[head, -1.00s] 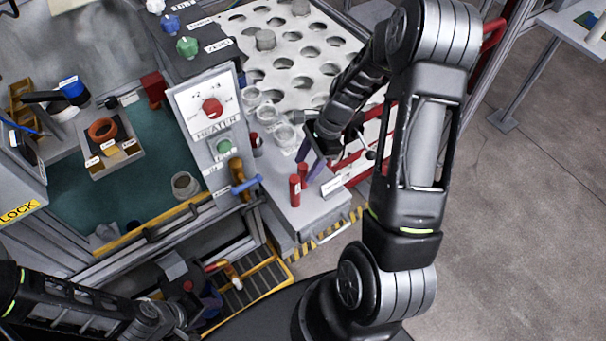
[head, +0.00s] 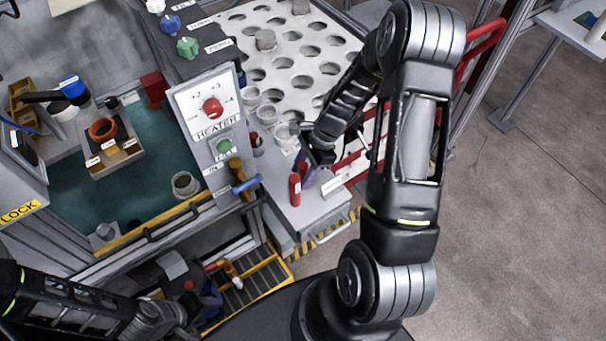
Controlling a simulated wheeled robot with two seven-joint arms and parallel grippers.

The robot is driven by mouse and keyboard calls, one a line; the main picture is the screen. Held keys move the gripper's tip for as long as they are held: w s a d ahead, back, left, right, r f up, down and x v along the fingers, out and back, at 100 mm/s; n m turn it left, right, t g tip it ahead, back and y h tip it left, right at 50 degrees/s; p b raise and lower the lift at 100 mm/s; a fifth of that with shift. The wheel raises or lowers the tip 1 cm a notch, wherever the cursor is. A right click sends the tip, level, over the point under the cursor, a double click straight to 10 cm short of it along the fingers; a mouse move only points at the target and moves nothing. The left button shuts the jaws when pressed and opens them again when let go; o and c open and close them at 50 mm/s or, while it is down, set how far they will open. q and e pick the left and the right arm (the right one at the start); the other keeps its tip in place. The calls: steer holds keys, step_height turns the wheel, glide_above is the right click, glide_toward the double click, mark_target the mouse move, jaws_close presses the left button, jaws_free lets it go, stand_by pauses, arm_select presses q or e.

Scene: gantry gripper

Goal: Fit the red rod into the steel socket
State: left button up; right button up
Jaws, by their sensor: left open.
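One red rod (head: 295,190) stands upright on the grey ledge right of the heater panel. A second red rod behind it is mostly covered by my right gripper (head: 308,174). The purple fingers of the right gripper are at that second rod; whether they touch or grip it cannot be told. A hollow grey metal cup (head: 185,184), which may be the steel socket, stands on the teal floor of the enclosure. My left gripper (head: 211,300) is open, low at the bottom left, away from the rods and the cup.
The heater panel (head: 205,105) with its red knob and a blue-handled lever (head: 246,185) stand between the ledge and the enclosure. A yellow-edged sill (head: 150,229) bounds the enclosure front. A white perforated plate (head: 285,60) lies behind. A tray (head: 122,160) holds an orange ring.

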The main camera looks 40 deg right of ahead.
jaws_close()
steer(key=shift+r, duration=0.1)
stand_by(0.6)
step_height(320, 180, up, 18)
stand_by(0.5)
stand_by(0.5)
